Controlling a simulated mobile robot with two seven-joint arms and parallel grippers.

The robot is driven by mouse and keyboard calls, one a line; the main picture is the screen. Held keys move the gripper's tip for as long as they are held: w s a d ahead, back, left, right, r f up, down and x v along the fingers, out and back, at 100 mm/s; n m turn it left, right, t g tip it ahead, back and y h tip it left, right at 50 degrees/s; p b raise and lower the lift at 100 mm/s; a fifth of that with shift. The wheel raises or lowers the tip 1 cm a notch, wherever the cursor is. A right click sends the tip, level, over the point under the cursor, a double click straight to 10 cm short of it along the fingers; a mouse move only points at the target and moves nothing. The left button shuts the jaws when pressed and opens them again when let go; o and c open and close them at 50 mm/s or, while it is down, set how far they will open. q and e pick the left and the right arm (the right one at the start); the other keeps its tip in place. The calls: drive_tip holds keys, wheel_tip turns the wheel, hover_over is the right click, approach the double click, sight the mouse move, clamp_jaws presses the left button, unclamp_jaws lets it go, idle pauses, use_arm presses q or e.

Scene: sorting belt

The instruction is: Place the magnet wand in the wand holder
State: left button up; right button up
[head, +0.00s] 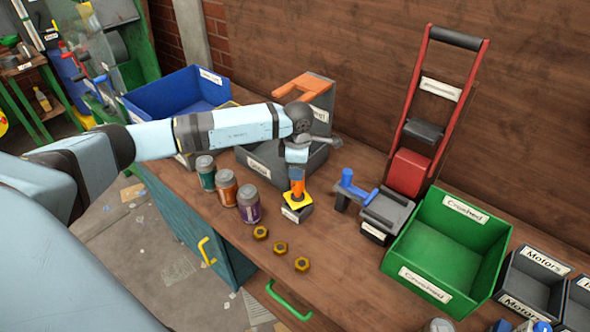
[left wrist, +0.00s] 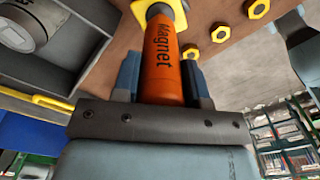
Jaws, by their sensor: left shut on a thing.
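The magnet wand (head: 297,187) has an orange handle, a yellow collar and a dark labelled block at its lower end. It is upright over the front middle of the bench; I cannot tell whether its block touches the wood. My left gripper (head: 297,165) is above it, shut on the handle. In the left wrist view the handle (left wrist: 163,65), marked "Magnet", sits between the two fingers. A grey stand with an orange forked top (head: 304,85), its label partly hidden, is at the back behind my wrist; it looks like the wand holder.
A grey bin (head: 265,180) stands just behind the wand. Three jars (head: 227,188) are to its left, with three yellow nuts (head: 280,248) in front. A blue-handled tool (head: 350,187), red-framed device (head: 408,172) and green bin (head: 447,240) stand to the right.

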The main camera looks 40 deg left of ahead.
use_arm(q)
drive_tip(key=shift+w+f, duration=0.1)
drive_tip(key=shift+f, duration=0.1)
drive_tip(key=shift+r, duration=0.2)
drive_tip(key=shift+f+b, duration=0.35)
drive_tip(key=shift+f, duration=0.1)
drive_tip(key=shift+s+d+f, duration=0.1)
drive_tip(key=shift+s+f, duration=0.05)
drive_tip(key=shift+s, duration=0.15)
drive_tip(key=shift+c, duration=0.4)
drive_tip(key=o, duration=1.1)
drive_tip(key=shift+f, duration=0.15)
